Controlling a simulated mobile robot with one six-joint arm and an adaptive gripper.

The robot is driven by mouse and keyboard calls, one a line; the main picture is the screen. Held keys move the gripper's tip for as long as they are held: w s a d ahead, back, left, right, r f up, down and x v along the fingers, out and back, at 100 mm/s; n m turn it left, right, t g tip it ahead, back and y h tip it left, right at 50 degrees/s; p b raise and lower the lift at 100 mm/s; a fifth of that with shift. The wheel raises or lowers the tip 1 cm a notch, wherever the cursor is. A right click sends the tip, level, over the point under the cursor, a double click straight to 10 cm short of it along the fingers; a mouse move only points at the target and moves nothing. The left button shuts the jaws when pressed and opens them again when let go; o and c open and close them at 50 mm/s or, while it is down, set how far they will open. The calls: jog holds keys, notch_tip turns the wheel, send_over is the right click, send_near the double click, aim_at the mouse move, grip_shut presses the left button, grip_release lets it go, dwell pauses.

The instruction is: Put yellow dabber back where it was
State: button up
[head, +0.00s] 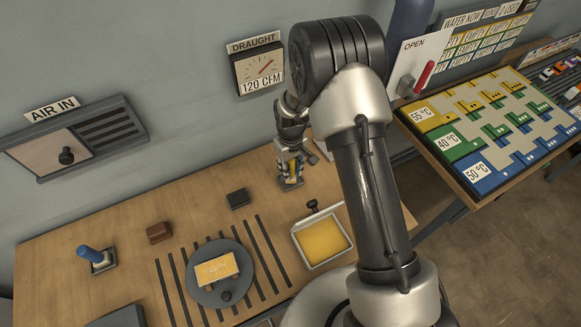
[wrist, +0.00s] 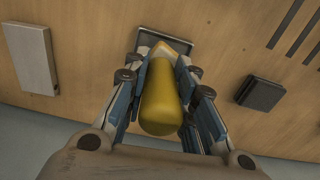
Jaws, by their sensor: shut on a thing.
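The yellow dabber (wrist: 160,100) is between the fingers of my gripper (wrist: 163,88), which is shut on it. Its pale tip points at a small dark square holder (wrist: 179,43) on the wooden table. The tip overlaps the holder in the wrist view; I cannot tell whether it touches the holder's floor. In the head view my gripper (head: 290,172) is low over the back of the table, with a bit of yellow dabber (head: 292,165) showing between its fingers. The holder is mostly hidden there.
A blue dabber (head: 90,254) stands in a similar holder at the left. A black block (head: 238,198), a brown block (head: 159,232), a round grey plate (head: 243,257) with a yellow-topped block (head: 216,269), and a yellow-filled tray (head: 323,243) lie nearby. The wall gauge (head: 259,68) is behind.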

jog(key=shift+f, duration=0.25)
jog(key=o, duration=1)
jog(key=shift+o, duration=0.2)
jog(key=shift+r, duration=0.1)
notch_tip(320, 180, up, 13)
jog(key=p, duration=0.3)
jog(key=shift+r, duration=0.1)
jog(key=s+d+r+m+t, duration=0.1)
jog(key=s+d+r, duration=0.25)
jog(key=r, duration=0.65)
jog(key=s+d+r+m+t, duration=0.1)
jog(key=s+d+r, duration=0.1)
jog(key=s+r, duration=0.5)
jog(key=s+d+r+m+t, duration=0.1)
jog(key=s+r, duration=0.3)
jog(key=s, duration=0.4)
jog(key=s+d+r+m+t, duration=0.1)
jog(key=s+d+r, duration=0.3)
jog(key=s, duration=0.4)
jog(key=shift+s+r+m+t, duration=0.3)
jog(key=shift+m, duration=0.4)
